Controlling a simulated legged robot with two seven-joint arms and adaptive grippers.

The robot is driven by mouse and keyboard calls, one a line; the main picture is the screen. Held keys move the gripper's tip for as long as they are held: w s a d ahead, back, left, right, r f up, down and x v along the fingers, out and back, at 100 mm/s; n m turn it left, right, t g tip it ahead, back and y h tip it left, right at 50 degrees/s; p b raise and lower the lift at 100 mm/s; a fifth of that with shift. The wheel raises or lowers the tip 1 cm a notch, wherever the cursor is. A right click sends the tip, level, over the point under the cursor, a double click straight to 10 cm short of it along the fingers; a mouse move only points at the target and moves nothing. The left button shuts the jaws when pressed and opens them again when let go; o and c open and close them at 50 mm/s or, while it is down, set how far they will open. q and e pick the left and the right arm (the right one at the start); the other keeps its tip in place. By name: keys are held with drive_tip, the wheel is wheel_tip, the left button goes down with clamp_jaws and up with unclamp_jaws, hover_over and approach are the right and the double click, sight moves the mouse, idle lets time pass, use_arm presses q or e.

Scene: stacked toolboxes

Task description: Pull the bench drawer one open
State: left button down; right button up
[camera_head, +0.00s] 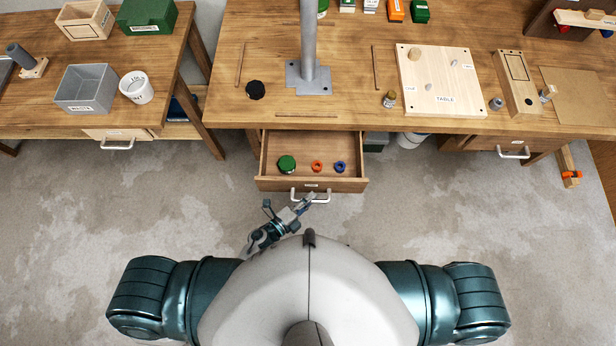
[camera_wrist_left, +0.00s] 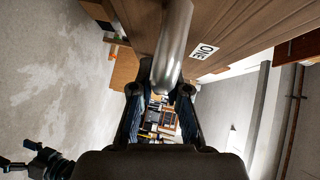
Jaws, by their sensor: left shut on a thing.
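Bench drawer one (camera_head: 343,185) is a wooden drawer under the middle bench, pulled well out towards me, with its inside showing. Its label "ONE" (camera_wrist_left: 203,51) shows on the front in the left wrist view. Its pale bar handle (camera_head: 325,199) also shows large in the left wrist view (camera_wrist_left: 174,45). My left gripper (camera_head: 306,203) is shut on the handle, one finger on each side of it in the left wrist view.
In the drawer lie a green round item (camera_head: 287,163), an orange ring (camera_head: 317,166) and a blue ring (camera_head: 340,167). Another handled drawer (camera_head: 495,146) is at the right and one at the left (camera_head: 112,137). Floor beside the open drawer is clear.

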use_arm(q)
drive_tip(key=shift+s+d+f, duration=0.1)
drive_tip(key=shift+s+d, duration=0.05)
drive_tip(key=shift+s, duration=0.35)
drive_tip(key=shift+s+d, duration=0.15)
drive_tip(key=shift+s, duration=0.3)
drive_tip(key=c, duration=1.2)
unclamp_jaws()
drive_tip(key=shift+o, duration=0.3)
drive_tip(key=shift+w+d, duration=0.2)
drive_tip(key=shift+d, duration=0.05)
drive_tip(key=v, duration=1.2)
drive_tip(key=shift+a, duration=0.15)
